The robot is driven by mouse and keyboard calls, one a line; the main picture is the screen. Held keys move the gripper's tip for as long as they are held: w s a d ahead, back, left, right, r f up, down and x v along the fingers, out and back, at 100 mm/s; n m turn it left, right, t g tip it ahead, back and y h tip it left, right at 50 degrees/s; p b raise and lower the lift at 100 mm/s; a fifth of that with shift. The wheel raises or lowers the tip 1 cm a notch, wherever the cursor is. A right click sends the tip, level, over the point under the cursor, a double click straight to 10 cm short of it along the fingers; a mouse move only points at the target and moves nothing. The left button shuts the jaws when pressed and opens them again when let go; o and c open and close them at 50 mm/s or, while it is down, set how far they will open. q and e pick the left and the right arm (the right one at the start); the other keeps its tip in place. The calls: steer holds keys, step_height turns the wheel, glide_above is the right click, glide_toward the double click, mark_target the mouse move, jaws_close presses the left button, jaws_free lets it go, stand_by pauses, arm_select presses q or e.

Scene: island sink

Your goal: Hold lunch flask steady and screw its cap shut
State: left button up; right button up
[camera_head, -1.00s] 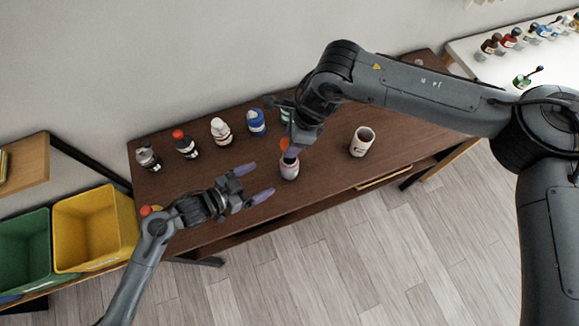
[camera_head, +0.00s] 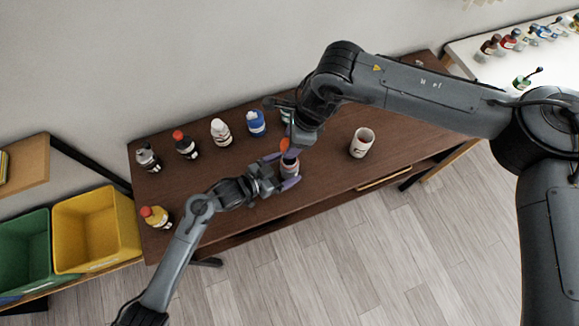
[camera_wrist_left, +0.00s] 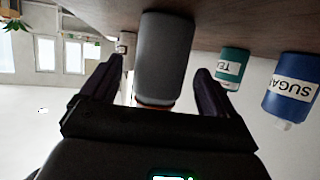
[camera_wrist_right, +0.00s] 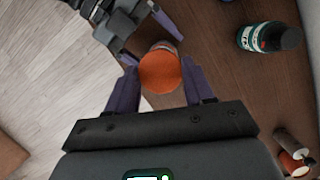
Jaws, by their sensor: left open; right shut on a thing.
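The lunch flask (camera_head: 291,169) stands upright on the brown table. Its grey body fills the middle of the left wrist view (camera_wrist_left: 165,55), which is upside down. My left gripper (camera_head: 281,170) is open, with one finger on each side of the flask body; I cannot tell whether they touch it. My right gripper (camera_head: 290,150) is above the flask, shut on the orange cap (camera_wrist_right: 160,72). The cap also shows in the head view (camera_head: 284,145). It is at the flask's top, but I cannot tell how well it is seated.
A white mug (camera_head: 361,142) stands right of the flask. Behind are a blue sugar container (camera_head: 256,122), a green tea container (camera_wrist_left: 232,66), a white bottle (camera_head: 221,131) and dark bottles. The table's front right is clear.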

arm_select(q)
steer(key=shift+x, duration=0.9)
steer(key=c, duration=1.5)
arm_select(e)
glide_above(289, 166)
steer(key=w, duration=0.2)
steer(key=shift+w+d+f, duration=0.1)
steer(key=shift+d+f, duration=0.1)
steer(key=shift+f, duration=1.05)
steer(key=shift+d+f, duration=0.15)
steer(key=shift+f, duration=1.1)
steer(key=shift+f, duration=0.15)
steer(key=shift+f, duration=0.75)
steer(key=shift+f, duration=0.55)
